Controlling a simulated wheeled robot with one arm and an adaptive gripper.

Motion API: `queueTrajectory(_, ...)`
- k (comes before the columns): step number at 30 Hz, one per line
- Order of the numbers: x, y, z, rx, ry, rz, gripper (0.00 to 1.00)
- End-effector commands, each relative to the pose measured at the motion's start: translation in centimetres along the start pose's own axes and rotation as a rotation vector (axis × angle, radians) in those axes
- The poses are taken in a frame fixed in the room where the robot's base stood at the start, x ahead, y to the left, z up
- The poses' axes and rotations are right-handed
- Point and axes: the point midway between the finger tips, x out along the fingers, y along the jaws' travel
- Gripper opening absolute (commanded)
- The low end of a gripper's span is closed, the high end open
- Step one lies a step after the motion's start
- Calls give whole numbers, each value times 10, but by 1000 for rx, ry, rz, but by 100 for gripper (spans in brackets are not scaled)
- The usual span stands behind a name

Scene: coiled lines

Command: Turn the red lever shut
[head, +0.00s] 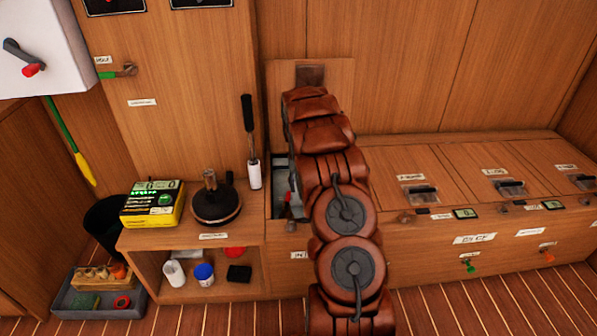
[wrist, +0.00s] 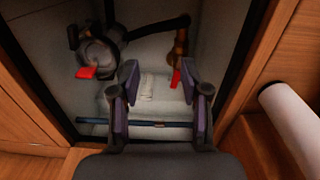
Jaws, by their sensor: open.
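In the wrist view, an open compartment holds two red-handled fittings. A short red lever (wrist: 176,78) hangs down from a brass-coloured fitting at the right. A wider red handle (wrist: 87,73) sticks out below a round grey valve body at the left. My gripper (wrist: 160,88) is open and empty at the opening. The right-hand red lever appears between its fingertips, close to the right one; I cannot tell whether they touch.
A dark bar (wrist: 150,124) crosses the compartment's near part. A white cylinder (wrist: 292,115) stands right of the opening in the wrist view. In the head view, a black-handled tool (head: 249,130) and a dark round object (head: 216,203) stand left of the opening. The raised lid (head: 345,85) stands behind.

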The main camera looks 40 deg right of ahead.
Motion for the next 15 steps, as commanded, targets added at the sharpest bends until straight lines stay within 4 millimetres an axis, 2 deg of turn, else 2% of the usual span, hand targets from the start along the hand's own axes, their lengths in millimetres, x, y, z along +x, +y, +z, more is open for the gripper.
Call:
queueTrajectory(1, -12, -4, 2, -6, 2, 2, 46)
queueTrajectory(15, -74, -27, 29, -43, -8, 18, 46)
